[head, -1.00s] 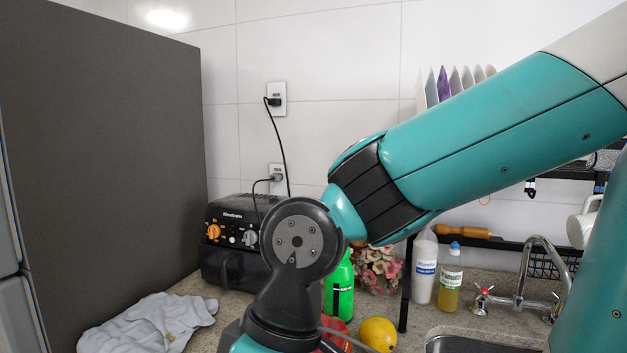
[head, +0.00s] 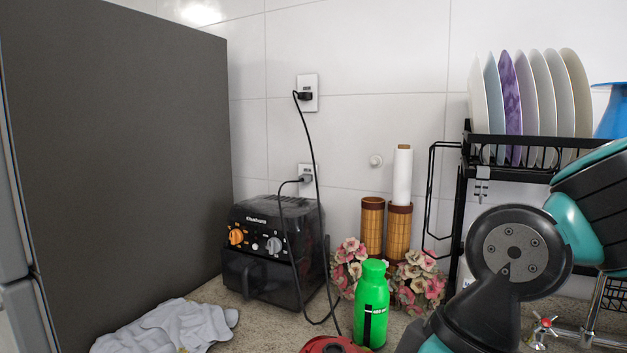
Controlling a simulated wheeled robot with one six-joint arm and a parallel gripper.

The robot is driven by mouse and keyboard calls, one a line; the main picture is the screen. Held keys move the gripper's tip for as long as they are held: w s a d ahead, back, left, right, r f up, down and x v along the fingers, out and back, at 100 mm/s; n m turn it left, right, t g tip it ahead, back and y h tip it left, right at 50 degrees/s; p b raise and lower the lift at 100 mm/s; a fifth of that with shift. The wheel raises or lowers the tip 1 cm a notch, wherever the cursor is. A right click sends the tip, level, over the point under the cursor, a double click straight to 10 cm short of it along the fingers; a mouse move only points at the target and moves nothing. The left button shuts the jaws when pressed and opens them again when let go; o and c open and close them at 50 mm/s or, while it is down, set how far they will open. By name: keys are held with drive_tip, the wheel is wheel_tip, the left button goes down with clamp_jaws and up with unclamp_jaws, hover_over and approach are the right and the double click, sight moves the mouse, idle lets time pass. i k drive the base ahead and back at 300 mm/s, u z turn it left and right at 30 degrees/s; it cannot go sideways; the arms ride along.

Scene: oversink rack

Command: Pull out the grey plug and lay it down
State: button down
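The grey plug (head: 306,179) sits in the lower wall outlet (head: 314,171), just above the back of the black air fryer (head: 272,250). My arm is at the lower right, well to the right of both plugs. My gripper is outside the picture, so its fingers are hidden.
A green bottle (head: 371,305), flowers (head: 349,262) and two bamboo holders (head: 372,228) stand right of the fryer. A grey-white cloth (head: 172,327) lies front left, beside a tall dark panel (head: 115,150). A black rack (head: 500,143) with several plates stands right.

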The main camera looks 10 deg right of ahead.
sight(304, 178)
drive_tip(key=u, duration=2)
drive_tip(key=i, duration=2.1)
drive_tip(key=z, duration=3.75)
